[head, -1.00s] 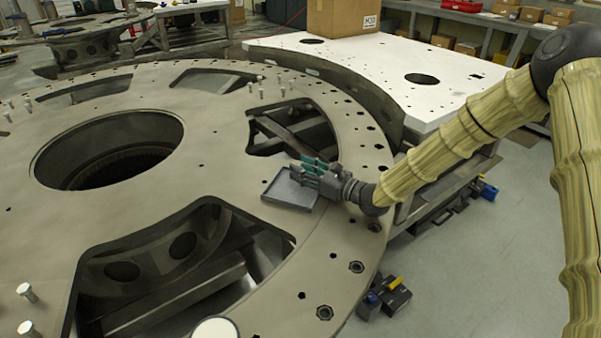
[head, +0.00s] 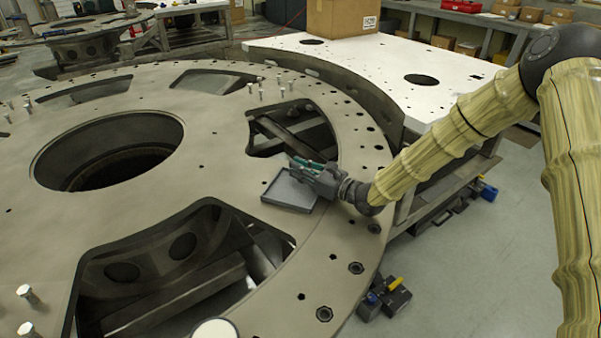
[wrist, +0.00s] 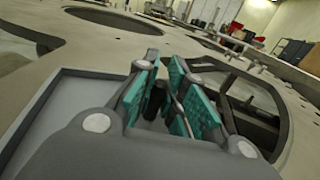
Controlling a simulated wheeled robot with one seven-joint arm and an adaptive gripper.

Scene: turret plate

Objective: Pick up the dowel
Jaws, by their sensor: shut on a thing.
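My gripper (head: 306,168), grey with teal pads, is just above the shallow grey tray (head: 284,203) on the turret plate. In the wrist view its fingers (wrist: 172,85) reach forward with a small gap between the pads. A short dark upright piece, which I take to be the dowel (wrist: 154,101), sits between the pads, and the gripper is shut on it. The dowel cannot be made out in the head view, where the fingers hide it. The tray also shows at the left in the wrist view (wrist: 50,108). I cannot tell whether the dowel touches the tray.
The large round turret plate (head: 225,160) has a wide central hole and several cut-outs. Upright metal pins (head: 260,93) stand behind the gripper. A white plate (head: 385,65) bearing a cardboard box (head: 342,17) lies at the back right. The plate is bare around the tray.

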